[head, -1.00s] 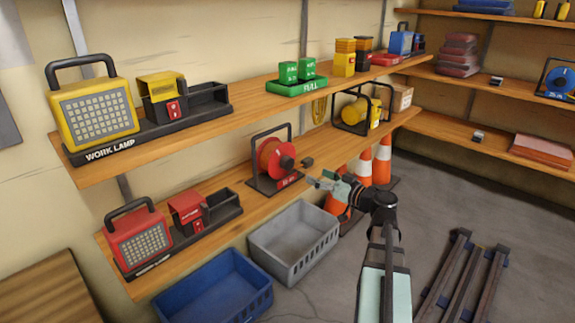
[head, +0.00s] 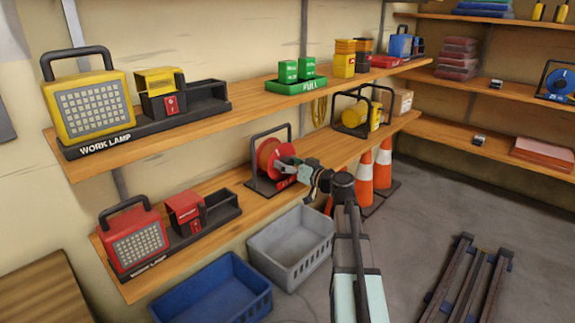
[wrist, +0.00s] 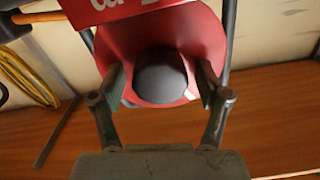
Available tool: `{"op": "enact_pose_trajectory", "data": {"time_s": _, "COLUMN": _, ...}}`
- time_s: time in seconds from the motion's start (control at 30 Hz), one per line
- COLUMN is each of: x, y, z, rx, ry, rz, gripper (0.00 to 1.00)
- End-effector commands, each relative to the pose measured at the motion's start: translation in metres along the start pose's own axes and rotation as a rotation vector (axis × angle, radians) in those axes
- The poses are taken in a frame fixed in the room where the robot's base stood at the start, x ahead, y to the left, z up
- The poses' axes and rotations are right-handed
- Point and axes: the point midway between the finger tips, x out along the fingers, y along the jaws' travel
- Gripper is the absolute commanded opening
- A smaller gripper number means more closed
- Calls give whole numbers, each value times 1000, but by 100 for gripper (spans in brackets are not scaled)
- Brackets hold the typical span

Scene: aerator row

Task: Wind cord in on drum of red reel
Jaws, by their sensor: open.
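My open gripper (wrist: 162,85) has one finger on each side of this knob, with small gaps visible. The cord cannot be made out clearly, and its loose end is not visible.
A red work lamp (head: 135,240) stands left on the lower shelf. A yellow reel (head: 355,114) stands to the right. A grey crate (head: 290,245) and a blue crate (head: 212,290) are below. Orange-white cones (head: 383,160) stand behind my arm.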

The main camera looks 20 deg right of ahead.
Motion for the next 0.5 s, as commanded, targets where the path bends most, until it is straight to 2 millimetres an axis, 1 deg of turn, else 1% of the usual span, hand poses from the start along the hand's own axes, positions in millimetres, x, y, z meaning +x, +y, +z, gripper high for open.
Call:
{"op": "enact_pose_trajectory", "data": {"time_s": 0.17, "x": 0, "y": 0, "z": 0, "rx": 0, "ry": 0, "rz": 0, "gripper": 76}}
{"op": "enact_pose_trajectory", "data": {"time_s": 0.2, "x": 0, "y": 0, "z": 0, "rx": 0, "ry": 0, "rz": 0, "gripper": 62}}
{"op": "enact_pose_trajectory", "data": {"time_s": 0.27, "x": 0, "y": 0, "z": 0, "rx": 0, "ry": 0, "rz": 0, "gripper": 40}}
{"op": "enact_pose_trajectory", "data": {"time_s": 0.3, "x": 0, "y": 0, "z": 0, "rx": 0, "ry": 0, "rz": 0, "gripper": 26}}
{"op": "enact_pose_trajectory", "data": {"time_s": 0.33, "x": 0, "y": 0, "z": 0, "rx": 0, "ry": 0, "rz": -1, "gripper": 16}}
{"op": "enact_pose_trajectory", "data": {"time_s": 0.5, "x": 1, "y": 0, "z": 0, "rx": 1, "ry": 0, "rz": -1, "gripper": 15}}
